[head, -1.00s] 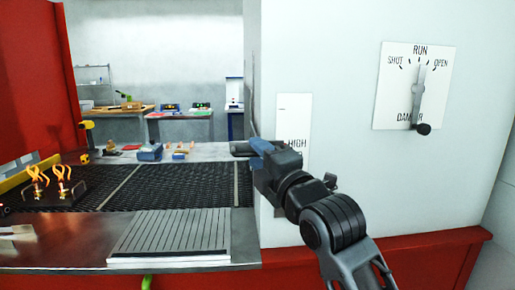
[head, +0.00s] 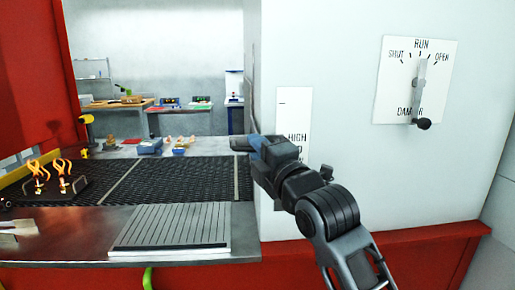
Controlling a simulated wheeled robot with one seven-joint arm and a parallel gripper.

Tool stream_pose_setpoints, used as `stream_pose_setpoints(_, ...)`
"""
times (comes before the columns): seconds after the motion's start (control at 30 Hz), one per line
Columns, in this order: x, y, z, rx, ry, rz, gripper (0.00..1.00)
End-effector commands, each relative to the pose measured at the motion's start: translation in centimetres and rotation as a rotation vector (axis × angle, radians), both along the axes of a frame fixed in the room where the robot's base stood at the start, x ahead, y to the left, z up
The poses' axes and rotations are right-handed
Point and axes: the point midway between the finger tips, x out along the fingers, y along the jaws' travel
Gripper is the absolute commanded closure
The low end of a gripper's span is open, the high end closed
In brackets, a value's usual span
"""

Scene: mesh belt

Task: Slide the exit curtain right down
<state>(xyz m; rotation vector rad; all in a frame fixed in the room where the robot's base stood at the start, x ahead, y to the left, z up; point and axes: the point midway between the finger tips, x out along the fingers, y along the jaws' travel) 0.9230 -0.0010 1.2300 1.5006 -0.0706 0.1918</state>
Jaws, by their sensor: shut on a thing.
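The exit curtain (head: 252,100) seems to be the thin grey strip seen nearly edge-on at the left edge of the white housing. Most of it is hidden by the housing and my gripper. My gripper (head: 243,143) reaches left past the housing's corner at the curtain's line and is shut. What lies between its fingers is mostly hidden, but it appears to be the curtain's edge or grip. A white scale plate (head: 293,112) marked HIGH is on the housing just right of the gripper; its lower part is partly covered by my wrist.
A dark mesh belt (head: 170,180) runs below and left of the gripper, with a ribbed grey plate (head: 170,228) in front. A rotary switch panel (head: 416,80) marked SHUT, RUN, OPEN is at right. Flame-shaped pieces (head: 50,175) stand at left. Benches stand behind.

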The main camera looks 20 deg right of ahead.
Motion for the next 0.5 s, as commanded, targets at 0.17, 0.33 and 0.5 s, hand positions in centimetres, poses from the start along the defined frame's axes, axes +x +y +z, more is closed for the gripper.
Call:
stream_pose_setpoints(0.17,0.0,0.0,-0.1,0.0,0.001,0.0,1.0)
stream_pose_setpoints(0.33,0.0,0.0,-0.4,0.0,0.002,0.0,1.0)
stream_pose_setpoints(0.5,0.0,0.0,-1.9,0.001,0.002,0.0,1.0)
